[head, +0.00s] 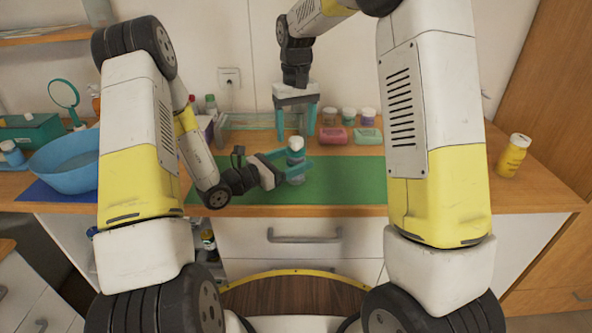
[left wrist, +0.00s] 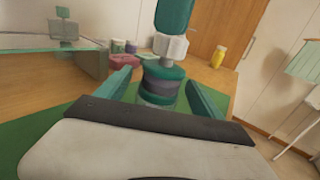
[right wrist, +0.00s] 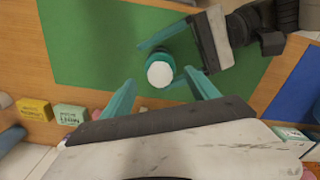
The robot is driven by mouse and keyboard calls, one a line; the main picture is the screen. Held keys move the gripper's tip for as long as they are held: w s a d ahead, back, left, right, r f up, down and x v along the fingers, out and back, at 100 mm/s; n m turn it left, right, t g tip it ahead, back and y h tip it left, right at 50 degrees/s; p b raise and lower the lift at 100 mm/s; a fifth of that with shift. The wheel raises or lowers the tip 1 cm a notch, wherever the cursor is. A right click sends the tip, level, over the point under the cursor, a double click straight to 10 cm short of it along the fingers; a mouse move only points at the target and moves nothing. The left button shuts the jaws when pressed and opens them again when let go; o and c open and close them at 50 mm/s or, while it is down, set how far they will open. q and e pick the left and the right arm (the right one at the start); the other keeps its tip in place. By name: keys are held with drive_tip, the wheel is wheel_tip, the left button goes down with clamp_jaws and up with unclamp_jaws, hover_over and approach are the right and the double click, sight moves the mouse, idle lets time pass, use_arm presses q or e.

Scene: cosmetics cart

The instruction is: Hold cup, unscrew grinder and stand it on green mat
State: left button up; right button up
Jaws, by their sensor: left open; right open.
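The grinder (head: 296,148) stands upright on the green mat (head: 340,182), with a white cap on top. In the left wrist view its teal and grey banded body (left wrist: 162,86) stands between my left fingers, and the lower cup part is partly hidden. My left gripper (head: 298,170) is open, low over the mat, one finger on each side of the lower part. My right gripper (head: 297,132) is open and points down above and behind the grinder. In the right wrist view the white cap (right wrist: 160,74) lies just beyond my right fingertips.
A blue bowl (head: 68,160) stands at the left. A pink box (head: 333,136), a green box (head: 367,136) and several small jars stand behind the mat. A yellow bottle (head: 514,156) stands at the far right. The mat's right part is clear.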

use_arm(q)
drive_tip(key=shift+w+d, duration=0.3)
drive_tip(key=shift+d, duration=0.15)
clamp_jaws()
